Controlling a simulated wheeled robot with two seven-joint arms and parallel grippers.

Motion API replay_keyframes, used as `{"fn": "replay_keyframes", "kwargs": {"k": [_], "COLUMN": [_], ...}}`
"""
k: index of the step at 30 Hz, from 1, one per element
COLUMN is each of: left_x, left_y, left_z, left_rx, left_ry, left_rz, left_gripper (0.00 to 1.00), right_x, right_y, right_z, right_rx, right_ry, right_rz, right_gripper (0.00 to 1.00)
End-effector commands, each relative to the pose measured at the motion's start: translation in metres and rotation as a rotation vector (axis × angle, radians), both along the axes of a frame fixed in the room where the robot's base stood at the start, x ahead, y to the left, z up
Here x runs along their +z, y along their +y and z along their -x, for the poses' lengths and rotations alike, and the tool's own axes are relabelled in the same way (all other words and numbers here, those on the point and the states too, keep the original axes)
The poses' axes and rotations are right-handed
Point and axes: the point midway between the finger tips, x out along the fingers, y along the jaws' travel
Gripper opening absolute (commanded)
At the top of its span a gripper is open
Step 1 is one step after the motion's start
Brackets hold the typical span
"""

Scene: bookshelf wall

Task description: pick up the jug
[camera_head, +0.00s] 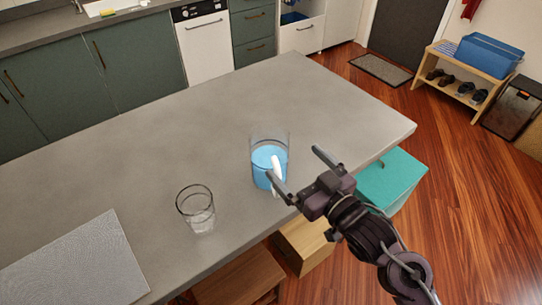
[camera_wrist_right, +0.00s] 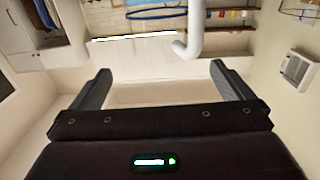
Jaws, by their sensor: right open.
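The jug (camera_head: 268,163) is clear with blue contents and a white handle (camera_head: 277,172). It stands upright on the grey counter (camera_head: 330,110), near its front edge. My right gripper (camera_head: 292,162) is open and empty, just right of the jug on the handle side. In the head view one fingertip overlaps the jug's lower edge; I cannot tell whether it touches. In the right wrist view the white handle (camera_wrist_right: 190,32) hangs into the top of the picture, ahead of the open fingers (camera_wrist_right: 159,68) and nearer the right one. My left gripper is not in view.
A clear glass (camera_head: 197,212) stands on the counter left of the jug. A grey mat (camera_head: 75,265) lies at the lower left. The counter behind the jug is clear.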

Motion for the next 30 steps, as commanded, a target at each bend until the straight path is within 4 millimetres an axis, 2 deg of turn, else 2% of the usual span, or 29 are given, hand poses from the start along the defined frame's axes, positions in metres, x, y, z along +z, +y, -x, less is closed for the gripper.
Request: {"fn": "replay_keyframes", "kwargs": {"k": [9, 15, 25, 30], "left_x": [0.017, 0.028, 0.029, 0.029], "left_y": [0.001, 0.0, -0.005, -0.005], "left_z": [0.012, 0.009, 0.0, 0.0], "left_rx": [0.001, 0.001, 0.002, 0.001], "left_ry": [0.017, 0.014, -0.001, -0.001], "left_rz": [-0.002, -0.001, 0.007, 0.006], "left_gripper": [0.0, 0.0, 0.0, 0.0], "right_x": [0.002, -0.001, -0.004, -0.004], "right_y": [0.022, 0.038, 0.043, 0.043], "right_z": [-0.03, -0.053, -0.06, -0.06], "right_rx": [0.0, -0.001, -0.001, -0.001], "right_ry": [0.0, 0.001, 0.0, 0.0], "right_rz": [-0.002, -0.001, 0.001, 0.001], "right_gripper": [1.0, 1.0, 1.0, 0.79]}}
